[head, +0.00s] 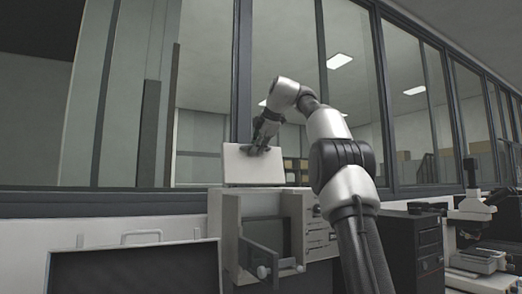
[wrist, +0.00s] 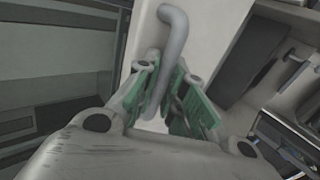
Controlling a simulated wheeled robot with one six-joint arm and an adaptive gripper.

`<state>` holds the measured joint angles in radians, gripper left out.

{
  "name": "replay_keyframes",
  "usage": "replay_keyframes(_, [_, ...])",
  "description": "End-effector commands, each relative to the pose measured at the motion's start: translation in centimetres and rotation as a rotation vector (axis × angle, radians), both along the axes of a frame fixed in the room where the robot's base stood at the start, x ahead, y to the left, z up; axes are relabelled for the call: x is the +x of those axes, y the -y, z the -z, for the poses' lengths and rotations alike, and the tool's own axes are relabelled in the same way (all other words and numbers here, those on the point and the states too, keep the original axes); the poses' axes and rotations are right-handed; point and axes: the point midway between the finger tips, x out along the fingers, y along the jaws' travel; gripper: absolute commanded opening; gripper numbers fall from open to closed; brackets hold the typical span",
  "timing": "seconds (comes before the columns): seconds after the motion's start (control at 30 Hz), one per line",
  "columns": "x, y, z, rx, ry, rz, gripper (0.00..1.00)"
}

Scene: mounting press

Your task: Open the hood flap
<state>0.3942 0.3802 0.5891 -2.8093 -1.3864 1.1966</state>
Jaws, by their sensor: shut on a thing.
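The hood flap (head: 250,170) is a pale rectangular panel that stands about upright on top of the grey mounting press (head: 225,235). My gripper (head: 262,146) is at the upper edge of the flap. In the wrist view, a grey bent bar handle (wrist: 174,35) runs down from a pale panel (wrist: 215,30), which looks like the flap. My gripper's green-padded fingers (wrist: 168,105) are shut on this handle. The lower end of the handle is partly hidden between the fingers.
A dark panel in a light frame (head: 135,270) stands at the front left. A black box-like unit (head: 425,245) and a microscope (head: 474,215) are on the right. A framed window wall (head: 205,100) rises close behind the press. Open air lies left of the flap.

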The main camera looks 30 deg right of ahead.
Motion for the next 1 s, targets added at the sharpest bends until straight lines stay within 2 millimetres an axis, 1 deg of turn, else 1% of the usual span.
replay_keyframes(0.03, [-0.06,-0.23,-0.34,-0.003,-0.003,-0.005,0.0])
replay_keyframes(0.3, [-0.4,-0.12,-0.17,-0.005,-0.039,0.003,0.0])
replay_keyframes(0.73, [-0.44,-0.04,-0.08,-0.005,-0.045,0.006,0.0])
replay_keyframes(0.77, [-0.43,-0.04,-0.07,-0.005,-0.045,0.006,0.15])
replay_keyframes(0.8, [-0.44,-0.02,-0.07,-0.005,-0.045,0.006,0.21])
replay_keyframes(1.0, [-0.4,0.04,-0.01,-0.005,-0.046,0.007,0.21])
